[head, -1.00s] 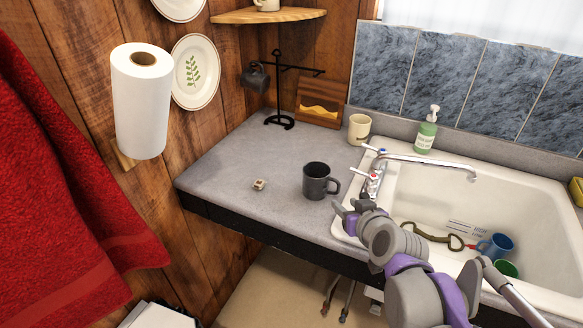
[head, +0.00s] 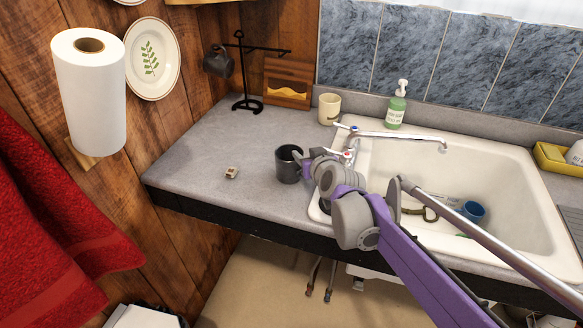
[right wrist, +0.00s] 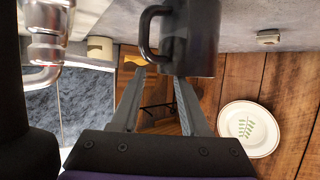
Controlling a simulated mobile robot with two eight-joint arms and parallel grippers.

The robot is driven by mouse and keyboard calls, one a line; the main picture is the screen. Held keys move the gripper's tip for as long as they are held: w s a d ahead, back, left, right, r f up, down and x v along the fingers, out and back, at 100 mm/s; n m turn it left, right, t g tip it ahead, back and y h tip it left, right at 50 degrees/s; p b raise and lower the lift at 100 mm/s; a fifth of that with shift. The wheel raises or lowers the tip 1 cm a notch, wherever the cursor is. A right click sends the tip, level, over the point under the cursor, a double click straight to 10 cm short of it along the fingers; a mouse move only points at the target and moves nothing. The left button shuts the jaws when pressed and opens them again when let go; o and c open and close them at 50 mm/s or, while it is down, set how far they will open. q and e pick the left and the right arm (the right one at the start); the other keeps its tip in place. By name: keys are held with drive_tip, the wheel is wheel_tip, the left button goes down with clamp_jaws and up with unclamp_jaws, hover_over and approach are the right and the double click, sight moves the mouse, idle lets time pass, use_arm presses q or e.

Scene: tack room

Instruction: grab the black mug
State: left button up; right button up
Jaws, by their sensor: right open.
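The black mug (head: 288,165) stands upright on the grey counter, left of the sink. It also shows in the right wrist view (right wrist: 203,40), which is upside down, with its handle to the left. My right gripper (head: 303,164) is at the mug's right side, where the handle is, and hides the handle in the head view. In the right wrist view the two fingers (right wrist: 159,76) are apart with nothing between them; the handle appears just beyond their tips. I cannot tell if they touch it. A second dark mug (head: 217,62) hangs on a black stand. My left gripper is out of view.
A small box (head: 231,173) lies left of the mug. The faucet (head: 395,137) and sink (head: 510,165) are right of it. A cream mug (head: 329,108), soap bottle (head: 396,106) and wooden holder (head: 288,83) stand behind.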

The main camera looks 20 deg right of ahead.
drive_tip(key=shift+x, duration=1.1)
clamp_jaws()
drive_tip(key=shift+s, duration=0.1)
idle(0.5)
